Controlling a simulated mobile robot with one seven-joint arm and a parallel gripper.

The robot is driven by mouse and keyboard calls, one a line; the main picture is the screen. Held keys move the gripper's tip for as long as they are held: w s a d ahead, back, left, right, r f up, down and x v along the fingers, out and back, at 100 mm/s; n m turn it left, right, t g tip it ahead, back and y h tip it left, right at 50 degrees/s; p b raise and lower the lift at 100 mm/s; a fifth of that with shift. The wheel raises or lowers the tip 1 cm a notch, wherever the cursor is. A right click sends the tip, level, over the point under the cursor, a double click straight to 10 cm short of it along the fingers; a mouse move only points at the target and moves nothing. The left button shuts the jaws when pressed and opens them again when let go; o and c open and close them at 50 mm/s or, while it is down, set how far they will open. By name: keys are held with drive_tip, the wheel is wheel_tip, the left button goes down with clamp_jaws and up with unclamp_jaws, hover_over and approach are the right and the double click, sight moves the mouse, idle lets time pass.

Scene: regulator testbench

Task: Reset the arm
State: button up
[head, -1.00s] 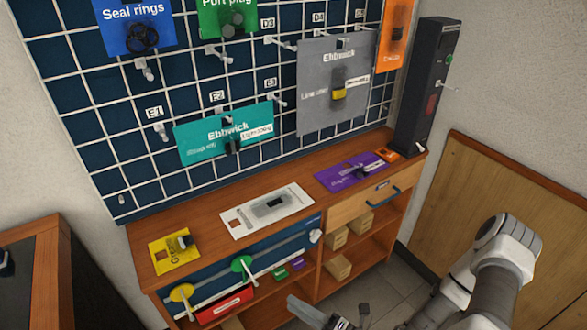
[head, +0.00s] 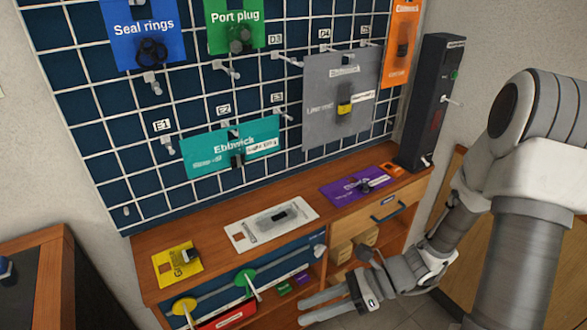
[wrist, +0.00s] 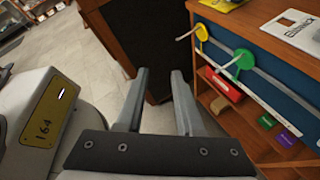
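My gripper (head: 306,308) shows at the bottom middle of the head view, low in front of the wooden bench. In the wrist view my gripper (wrist: 161,75) has its two grey fingers apart, with nothing between them. The fingers point toward a dark panel (wrist: 150,35) beside the bench, and no finger touches anything visible. My arm runs down along the right side of the head view, bent at the elbow.
The bench (head: 215,215) carries yellow, white and purple cards. A grid board (head: 100,150) with hanging cards rises behind it. A yellow knob (wrist: 201,33) and a green knob (wrist: 243,60) stick out from the bench front. A dark post (head: 428,100) stands at the bench's right end.

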drive_tip(key=s+d+r+n+t+h+p, duration=0.1)
drive_tip(key=d+r+n+t+h+p, duration=0.1)
drive_tip(key=r+n, duration=0.4)
drive_tip(key=s+d+r+n+t+h+p, duration=0.2)
drive_tip(key=d+r+n+h+p, duration=0.3)
drive_tip(key=r, duration=1.1)
drive_tip(key=s+d+r+n+t+h+p, duration=0.1)
drive_tip(key=d+r+n+t+h+p, duration=0.2)
drive_tip(key=r+n, duration=0.6)
wheel_tip(320, 180, up, 3)
drive_tip(key=h+p, duration=0.2)
drive_tip(key=h, duration=0.1)
drive_tip(key=shift+s+d+f+t, duration=0.15)
drive_tip(key=shift+s+t, duration=0.15)
drive_tip(key=shift+s, duration=0.05)
idle(0.7)
